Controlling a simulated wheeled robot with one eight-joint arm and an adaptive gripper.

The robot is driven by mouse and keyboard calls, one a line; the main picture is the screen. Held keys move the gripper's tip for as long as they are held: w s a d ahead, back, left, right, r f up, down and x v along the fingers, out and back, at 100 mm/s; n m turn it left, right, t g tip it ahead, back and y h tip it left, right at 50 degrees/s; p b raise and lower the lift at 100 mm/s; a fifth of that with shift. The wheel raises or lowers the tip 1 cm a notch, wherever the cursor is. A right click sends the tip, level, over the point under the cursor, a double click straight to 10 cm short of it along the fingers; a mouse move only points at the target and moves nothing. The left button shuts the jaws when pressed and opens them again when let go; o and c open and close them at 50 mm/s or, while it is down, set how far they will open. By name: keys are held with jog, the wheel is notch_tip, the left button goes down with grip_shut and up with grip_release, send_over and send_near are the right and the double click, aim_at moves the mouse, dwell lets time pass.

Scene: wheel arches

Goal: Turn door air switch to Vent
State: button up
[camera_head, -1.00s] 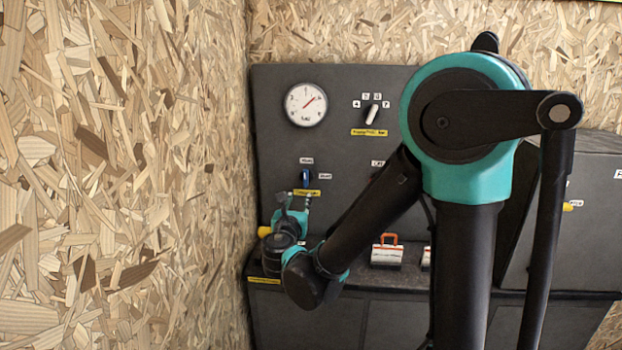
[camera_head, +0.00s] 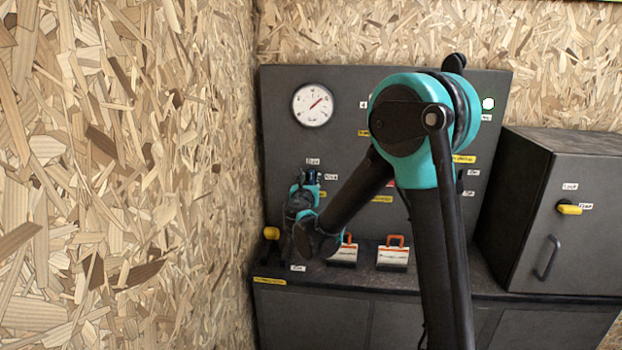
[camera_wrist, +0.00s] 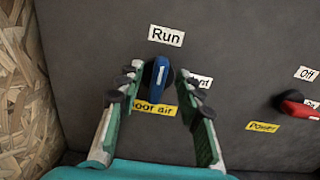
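The door air switch is a blue knob (camera_wrist: 158,72) on a dark round base, set in the grey panel. In the wrist view it stands nearly upright, in line with the "Run" label (camera_wrist: 166,36) above it. The yellow "Door air" label (camera_wrist: 155,107) below and the "Vent" label (camera_wrist: 203,81) at right are partly hidden by my fingers. My gripper (camera_wrist: 160,77) is open, one finger on each side of the knob, with a gap visible. In the head view the knob (camera_head: 311,176) shows just above my gripper (camera_head: 304,187).
A red power switch (camera_wrist: 298,104) is to the right in the wrist view. A wood-chip wall (camera_head: 130,170) stands close at left. A gauge (camera_head: 313,104) is above; a ledge holds padlock-like tags (camera_head: 393,258). A grey box (camera_head: 565,225) stands at right.

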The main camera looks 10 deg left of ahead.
jog(key=shift+w, duration=0.9)
grip_shut()
